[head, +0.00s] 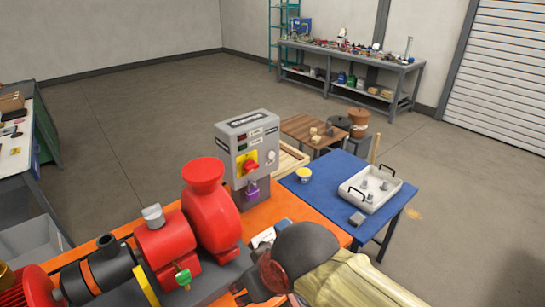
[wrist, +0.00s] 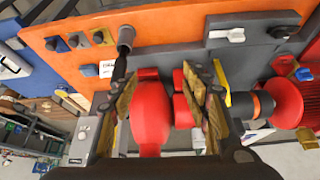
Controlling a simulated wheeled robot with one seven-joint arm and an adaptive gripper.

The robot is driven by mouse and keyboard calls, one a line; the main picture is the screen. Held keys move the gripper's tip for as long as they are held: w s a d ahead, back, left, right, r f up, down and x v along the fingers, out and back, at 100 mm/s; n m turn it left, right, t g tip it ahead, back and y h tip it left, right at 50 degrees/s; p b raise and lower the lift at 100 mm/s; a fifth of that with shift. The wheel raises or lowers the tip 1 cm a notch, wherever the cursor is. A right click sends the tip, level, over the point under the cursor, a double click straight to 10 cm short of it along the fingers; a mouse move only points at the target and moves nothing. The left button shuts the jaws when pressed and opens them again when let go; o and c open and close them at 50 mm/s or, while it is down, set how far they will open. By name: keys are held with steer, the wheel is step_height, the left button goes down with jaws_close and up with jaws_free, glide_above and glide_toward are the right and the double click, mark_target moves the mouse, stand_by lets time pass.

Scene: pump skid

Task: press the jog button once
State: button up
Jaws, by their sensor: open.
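In the head view a grey control box (head: 247,150) stands upright on the orange skid, behind the red pump. Its front carries a red rotary handle on a yellow plate (head: 250,165), small indicators or buttons with labels, and a pale round knob or button (head: 271,156) at right. The labels are too small to read, so I cannot tell which is the jog button. A purple padlock (head: 252,191) hangs below the handle. My gripper (wrist: 165,92) is open and empty in the wrist view, its two fingers apart with the red pump beyond them.
The red pump (head: 211,207) and orange skid (head: 320,222) lie close to my arm. A blue table (head: 340,171) with a white tray (head: 354,189) stands right of the box. A wooden table (head: 300,128) is behind. Open floor lies beyond.

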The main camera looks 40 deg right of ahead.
jaws_close()
stand_by(0.5)
stand_by(1.2)
